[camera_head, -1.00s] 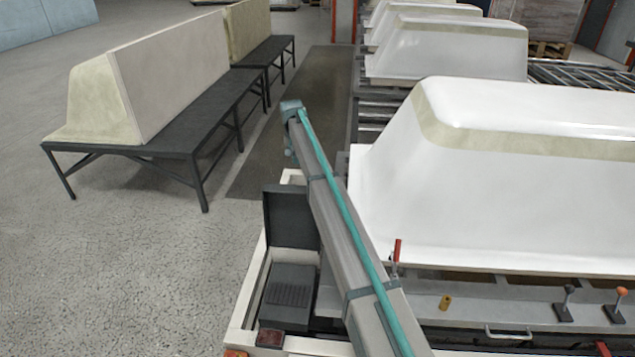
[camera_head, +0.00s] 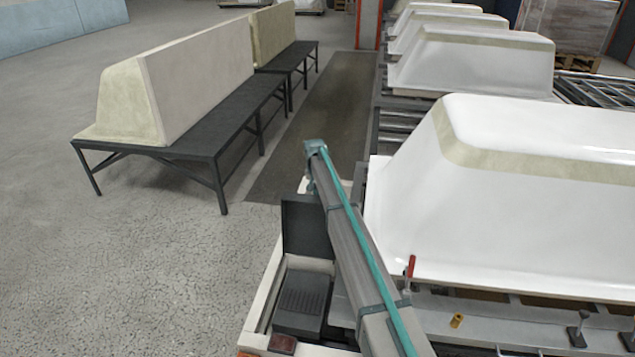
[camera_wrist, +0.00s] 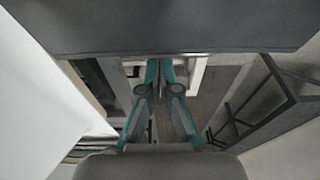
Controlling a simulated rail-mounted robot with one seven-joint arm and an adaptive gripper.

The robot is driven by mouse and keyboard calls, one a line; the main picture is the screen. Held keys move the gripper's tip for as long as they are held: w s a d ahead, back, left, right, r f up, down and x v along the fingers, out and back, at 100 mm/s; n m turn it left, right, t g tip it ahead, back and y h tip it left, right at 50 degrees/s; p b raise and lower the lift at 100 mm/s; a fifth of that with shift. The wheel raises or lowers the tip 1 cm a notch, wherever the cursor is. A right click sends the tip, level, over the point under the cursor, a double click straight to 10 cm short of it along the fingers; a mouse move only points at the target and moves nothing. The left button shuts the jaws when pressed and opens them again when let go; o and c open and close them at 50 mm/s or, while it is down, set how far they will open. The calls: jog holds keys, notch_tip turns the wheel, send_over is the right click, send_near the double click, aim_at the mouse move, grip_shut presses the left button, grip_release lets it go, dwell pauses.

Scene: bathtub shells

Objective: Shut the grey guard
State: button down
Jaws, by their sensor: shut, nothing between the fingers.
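The grey guard (camera_head: 307,228) is a dark flat flap in the head view. It stands upright, open, behind a low dark ribbed box (camera_head: 302,298) at the left end of the cream frame. My arm slants up past its right side, and the arm's far end is just above and beyond it. My gripper (camera_wrist: 161,66) shows in the wrist view, its teal-edged fingers shut and empty; it is hidden in the head view. A broad dark grey surface fills the top of the wrist view, close to the fingertips. I cannot tell whether it is the guard or whether they touch.
A white tub shell (camera_head: 540,190) stands close to the right of my arm, with a red-handled clamp (camera_head: 409,272) at its near edge. More shells (camera_head: 480,65) stand behind. A black bench (camera_head: 210,145) with pale shells is at left. The floor between is clear.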

jog(key=shift+s, duration=0.4)
jog(key=shift+s, duration=0.1)
